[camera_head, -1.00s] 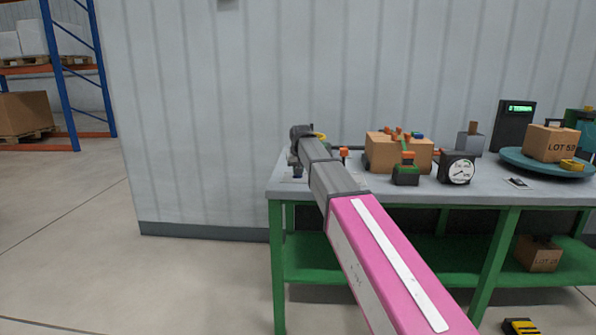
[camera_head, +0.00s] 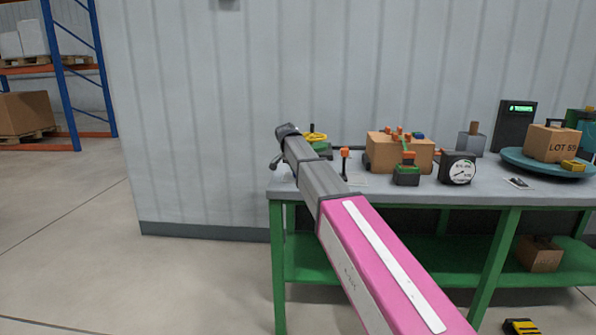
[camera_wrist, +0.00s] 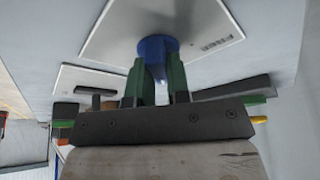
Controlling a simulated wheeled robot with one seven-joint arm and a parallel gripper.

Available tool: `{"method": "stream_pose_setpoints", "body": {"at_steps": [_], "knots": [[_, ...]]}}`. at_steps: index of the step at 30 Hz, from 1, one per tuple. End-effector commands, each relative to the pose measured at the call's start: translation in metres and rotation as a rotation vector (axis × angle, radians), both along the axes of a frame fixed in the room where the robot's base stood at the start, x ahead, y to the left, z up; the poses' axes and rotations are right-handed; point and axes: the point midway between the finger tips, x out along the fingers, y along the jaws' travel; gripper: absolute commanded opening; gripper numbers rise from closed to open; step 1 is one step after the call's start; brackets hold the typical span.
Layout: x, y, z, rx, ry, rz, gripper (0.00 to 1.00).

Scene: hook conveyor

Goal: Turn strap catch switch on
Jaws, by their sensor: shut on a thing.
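In the wrist view my gripper (camera_wrist: 158,82) has its green fingers shut on a blue knob-like part (camera_wrist: 158,46). I cannot tell from the lettering whether this is the strap catch switch. In the head view the end of my arm is over the left end of the grey-topped bench (camera_head: 370,188). My fingers and the blue part do not show clearly there.
A yellow handwheel (camera_head: 316,137) and an orange-topped post (camera_head: 345,155) stand close to the right of my wrist. Farther right are a cardboard box (camera_head: 380,152), a green device (camera_head: 407,177), a gauge (camera_head: 460,169) and a turntable (camera_head: 530,169). Floor left of the bench is clear.

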Motion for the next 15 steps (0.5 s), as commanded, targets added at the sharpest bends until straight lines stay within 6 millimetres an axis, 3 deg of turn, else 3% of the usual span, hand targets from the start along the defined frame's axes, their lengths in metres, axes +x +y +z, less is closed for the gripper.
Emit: {"method": "stream_pose_setpoints", "body": {"at_steps": [15], "knots": [[0.0002, 0.0009, 0.0, 0.003, 0.002, -0.151, 0.0]]}}
